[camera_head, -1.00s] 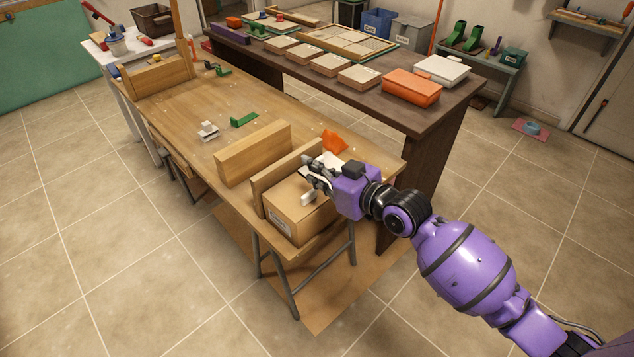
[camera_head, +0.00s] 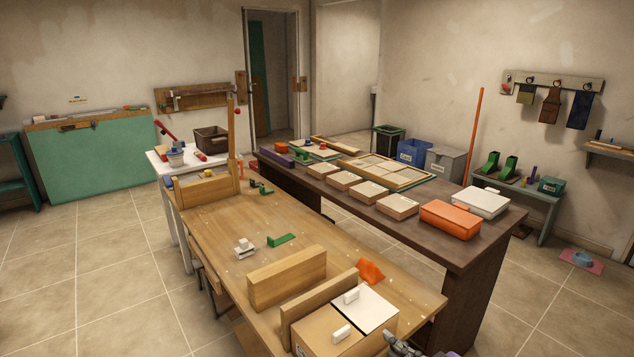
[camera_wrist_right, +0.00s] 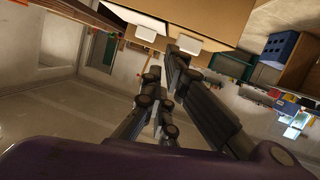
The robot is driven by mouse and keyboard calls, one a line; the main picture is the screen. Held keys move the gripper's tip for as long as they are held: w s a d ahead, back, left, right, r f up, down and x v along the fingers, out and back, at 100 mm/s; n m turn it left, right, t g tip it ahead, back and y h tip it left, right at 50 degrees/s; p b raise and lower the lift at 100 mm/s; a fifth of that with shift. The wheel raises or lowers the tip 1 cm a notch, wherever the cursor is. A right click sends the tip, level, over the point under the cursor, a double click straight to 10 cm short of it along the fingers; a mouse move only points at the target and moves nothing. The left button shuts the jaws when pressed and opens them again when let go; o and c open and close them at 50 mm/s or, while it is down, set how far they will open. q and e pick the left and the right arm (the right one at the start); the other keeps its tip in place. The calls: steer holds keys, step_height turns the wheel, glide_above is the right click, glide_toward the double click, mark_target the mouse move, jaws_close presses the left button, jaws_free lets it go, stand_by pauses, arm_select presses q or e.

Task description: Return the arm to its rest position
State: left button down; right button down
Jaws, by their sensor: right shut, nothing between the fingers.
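My right gripper (camera_head: 400,345) shows only in part at the bottom edge of the head view, just in front of a cardboard box. In the right wrist view my right gripper (camera_wrist_right: 165,90) has its dark fingers together with nothing between them. The box also shows in the right wrist view (camera_wrist_right: 200,15), apart from the fingers. My left gripper is not in view.
Wooden boards (camera_head: 286,277) stand upright on the workbench (camera_head: 225,222) beside the box. An orange piece (camera_head: 370,271) lies behind it. A dark table (camera_head: 470,250) with several shallow boxes and an orange box (camera_head: 450,219) runs along the right. The tiled floor at left is clear.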

steer(key=s+d+f+m+g+h, duration=0.2)
steer(key=s+d+f+m+h, duration=0.15)
steer(key=s+f, duration=0.95)
steer(key=s+f+m+g+h, duration=0.1)
steer(key=s+f, duration=0.5)
steer(key=s, duration=0.2)
steer(key=s+f+m+g+h+p, duration=0.1)
steer(key=s+f+m, duration=0.1)
steer(key=s+f, duration=0.4)
steer(key=s, duration=0.3)
steer(key=shift+s+a+g, duration=0.3)
steer(key=shift+a+g, duration=0.1)
